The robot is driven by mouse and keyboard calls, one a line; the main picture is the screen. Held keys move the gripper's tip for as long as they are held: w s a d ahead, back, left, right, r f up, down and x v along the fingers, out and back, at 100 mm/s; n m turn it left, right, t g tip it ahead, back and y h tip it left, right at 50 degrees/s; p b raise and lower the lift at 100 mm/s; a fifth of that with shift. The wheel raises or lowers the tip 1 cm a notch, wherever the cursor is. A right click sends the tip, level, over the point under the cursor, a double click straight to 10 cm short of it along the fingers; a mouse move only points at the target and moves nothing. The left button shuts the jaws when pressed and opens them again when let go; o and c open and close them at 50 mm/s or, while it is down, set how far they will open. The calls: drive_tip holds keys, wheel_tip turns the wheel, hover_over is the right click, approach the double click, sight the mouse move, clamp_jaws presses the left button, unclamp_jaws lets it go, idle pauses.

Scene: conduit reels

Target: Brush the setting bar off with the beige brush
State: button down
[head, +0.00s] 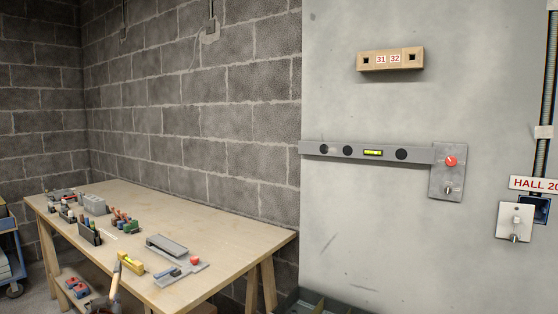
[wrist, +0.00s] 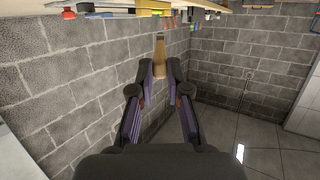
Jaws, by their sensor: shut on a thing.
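The setting bar appears to be the long grey bar (head: 336,152) with dark round holes and a yellow-green bubble vial, level on the pale wall panel. My gripper (wrist: 159,80) is shut on a beige handle, which I take for the brush (wrist: 160,52). In the head view the beige brush (head: 116,276) stands up from my dark gripper (head: 104,304) at the bottom edge, in front of the workbench. It is well left of the bar and apart from it. The brush's bristles cannot be made out.
The wooden workbench (head: 220,232) carries a yellow level (head: 131,263), grey metal pieces and several small coloured items. A plate with a red knob (head: 450,161) is at the bar's right end. A beige block (head: 390,59) marked 31 32 is above. A dark bin (head: 310,302) stands below the panel.

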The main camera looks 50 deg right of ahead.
drive_tip(key=s+d+r+m+g+h+p, duration=0.1)
drive_tip(key=s+d+r+m+g+h, duration=0.15)
drive_tip(key=d+r, duration=0.6)
drive_tip(key=s+d+r+m+g+h+p, duration=0.15)
drive_tip(key=s+d+r, duration=0.35)
drive_tip(key=d, duration=0.7)
drive_tip(key=s+d+r+m+g+h+p, duration=0.1)
drive_tip(key=s+d+r+m+g+h, duration=0.15)
drive_tip(key=d+r, duration=0.65)
drive_tip(key=s+d+r+m+g+h, duration=0.1)
drive_tip(key=s+d+r+m+g, duration=0.45)
drive_tip(key=s+d+r, duration=0.65)
drive_tip(key=p+x, duration=0.4)
drive_tip(key=x, duration=0.2)
drive_tip(key=shift+s+d+g, duration=0.3)
drive_tip(key=shift+d, duration=0.55)
